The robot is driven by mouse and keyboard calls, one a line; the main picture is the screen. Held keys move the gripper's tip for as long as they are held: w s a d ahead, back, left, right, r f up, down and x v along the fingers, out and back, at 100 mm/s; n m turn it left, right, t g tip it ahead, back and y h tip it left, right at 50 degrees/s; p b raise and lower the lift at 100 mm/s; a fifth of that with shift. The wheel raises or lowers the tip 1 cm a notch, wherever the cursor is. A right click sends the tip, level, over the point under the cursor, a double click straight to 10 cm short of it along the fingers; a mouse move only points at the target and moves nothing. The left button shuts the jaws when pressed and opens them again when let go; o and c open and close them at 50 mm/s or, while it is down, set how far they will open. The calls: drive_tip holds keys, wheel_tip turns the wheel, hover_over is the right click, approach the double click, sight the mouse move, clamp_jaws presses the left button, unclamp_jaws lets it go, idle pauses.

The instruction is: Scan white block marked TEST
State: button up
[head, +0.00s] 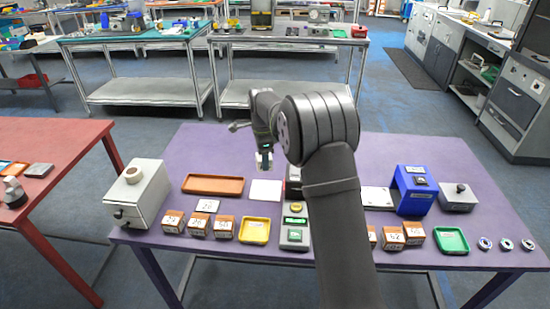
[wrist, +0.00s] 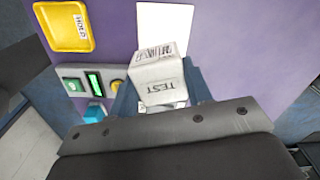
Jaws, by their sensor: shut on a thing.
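The white block marked TEST (wrist: 158,82) is between the two blue-grey fingers of my gripper (wrist: 163,92) in the wrist view. TEST reads upside down on its near face, and a barcode shows on the adjoining face. In the head view my gripper (head: 264,160) is above the purple table near a flat white pad (head: 265,190); the block is too small there to make out clearly. The pad also shows beyond the block in the wrist view (wrist: 165,22). A grey device with a green display and yellow button (head: 294,235) stands at the table's front.
A yellow tray (head: 254,231) and several brown numbered blocks line the front. An orange tray (head: 212,185) and grey box (head: 143,192) are left. A blue stand (head: 413,190) and green tray (head: 451,240) are right. My arm hides the table's middle.

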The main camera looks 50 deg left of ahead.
wheel_tip(320, 180, down, 9)
drive_tip(key=shift+f, duration=0.15)
drive_tip(key=shift+r, duration=4.55)
